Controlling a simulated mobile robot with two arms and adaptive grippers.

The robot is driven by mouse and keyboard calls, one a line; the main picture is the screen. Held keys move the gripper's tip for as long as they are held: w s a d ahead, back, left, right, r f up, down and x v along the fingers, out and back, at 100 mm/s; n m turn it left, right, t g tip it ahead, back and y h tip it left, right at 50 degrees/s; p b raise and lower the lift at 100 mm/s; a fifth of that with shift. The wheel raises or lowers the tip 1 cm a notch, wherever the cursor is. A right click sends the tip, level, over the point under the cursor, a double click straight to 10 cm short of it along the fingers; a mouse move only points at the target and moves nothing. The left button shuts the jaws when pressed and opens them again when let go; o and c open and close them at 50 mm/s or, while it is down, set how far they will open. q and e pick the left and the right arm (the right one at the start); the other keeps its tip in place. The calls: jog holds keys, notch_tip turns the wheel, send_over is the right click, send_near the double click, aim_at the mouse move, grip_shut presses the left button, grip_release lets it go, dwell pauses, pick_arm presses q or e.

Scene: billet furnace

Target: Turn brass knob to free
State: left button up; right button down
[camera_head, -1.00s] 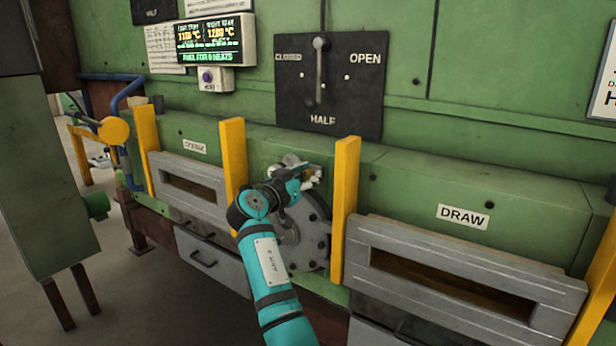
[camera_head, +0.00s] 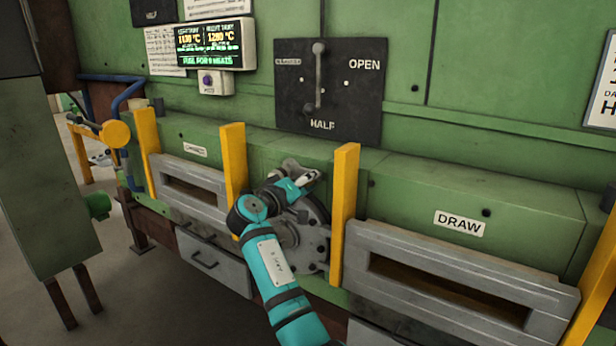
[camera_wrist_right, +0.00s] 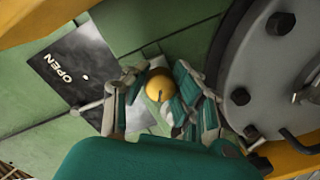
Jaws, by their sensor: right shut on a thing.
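In the head view my teal right arm reaches to the round grey plate (camera_head: 311,240) between two yellow posts. There the right gripper (camera_head: 308,180) is at the plate's top edge, and the hand hides the knob. My left gripper is in neither view.
A dark panel (camera_head: 352,95) marked OPEN and HALF has a lever (camera_head: 318,75) standing upright. Yellow posts (camera_head: 345,215) (camera_head: 233,165) flank the plate closely. A slotted grey door (camera_head: 450,285) lies below the DRAW label (camera_head: 461,223). A display (camera_head: 215,45) hangs upper left.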

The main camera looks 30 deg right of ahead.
jog(key=n+p, duration=0.1)
jog(key=n, duration=0.1)
jog(key=n+p, duration=0.1)
jog(key=n, duration=0.1)
jog(key=shift+r+p, duration=0.3)
jog(key=shift+p, duration=0.05)
jog(key=shift+f+n+p, duration=0.1)
jog(key=shift+n+p, duration=0.75)
jog(key=shift+n, duration=0.65)
jog(key=c, duration=1)
grip_release()
jog(key=shift+w+f, duration=0.1)
jog(key=shift+f, duration=0.05)
jog(key=v, duration=1.2)
jog(key=shift+f, duration=0.1)
